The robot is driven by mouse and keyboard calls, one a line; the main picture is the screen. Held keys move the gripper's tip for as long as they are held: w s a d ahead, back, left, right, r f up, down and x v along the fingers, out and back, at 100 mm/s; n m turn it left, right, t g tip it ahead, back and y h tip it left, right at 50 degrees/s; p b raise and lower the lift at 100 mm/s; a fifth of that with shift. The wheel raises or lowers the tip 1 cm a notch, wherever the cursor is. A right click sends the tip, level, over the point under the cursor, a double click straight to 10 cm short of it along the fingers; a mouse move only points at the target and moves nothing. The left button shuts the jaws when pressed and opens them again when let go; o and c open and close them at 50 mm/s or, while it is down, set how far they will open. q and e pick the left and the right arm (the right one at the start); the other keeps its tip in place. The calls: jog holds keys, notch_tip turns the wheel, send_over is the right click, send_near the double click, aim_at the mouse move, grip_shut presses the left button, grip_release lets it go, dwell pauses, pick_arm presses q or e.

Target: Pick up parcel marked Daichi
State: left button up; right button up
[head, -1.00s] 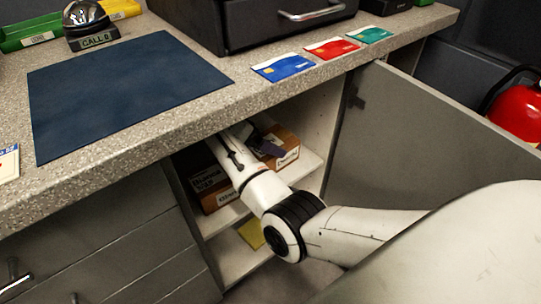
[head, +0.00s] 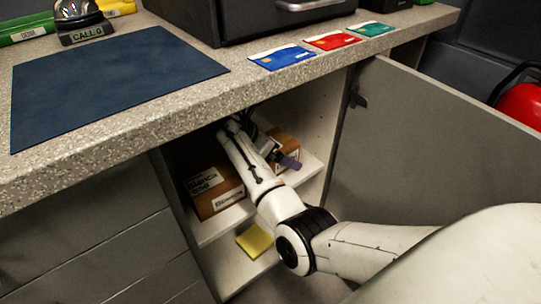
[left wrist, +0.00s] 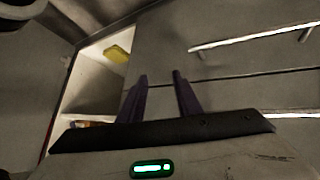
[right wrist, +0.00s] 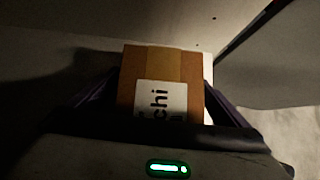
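The parcel whose label shows "chi" (right wrist: 160,98) is a brown taped box in the right wrist view. In the head view it is the right-hand box (head: 290,152) on the cupboard's upper shelf, partly covered by my gripper. My right gripper (head: 285,158) reaches into the cupboard at this box. In the right wrist view its fingers are spread wide, one on each side of the box; I cannot tell whether they touch it. My left gripper (left wrist: 160,78) is open and empty, facing the drawer fronts; it is outside the head view.
A larger labelled box (head: 215,190) stands left of the parcel on the same shelf (head: 215,226). A yellow item (head: 255,241) lies on the lower shelf. The open cupboard door (head: 420,140) stands on the right. The counter edge (head: 200,115) overhangs the opening.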

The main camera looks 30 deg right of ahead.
jog(key=c, duration=1.4)
jog(key=shift+r, duration=0.1)
jog(key=shift+c, duration=0.8)
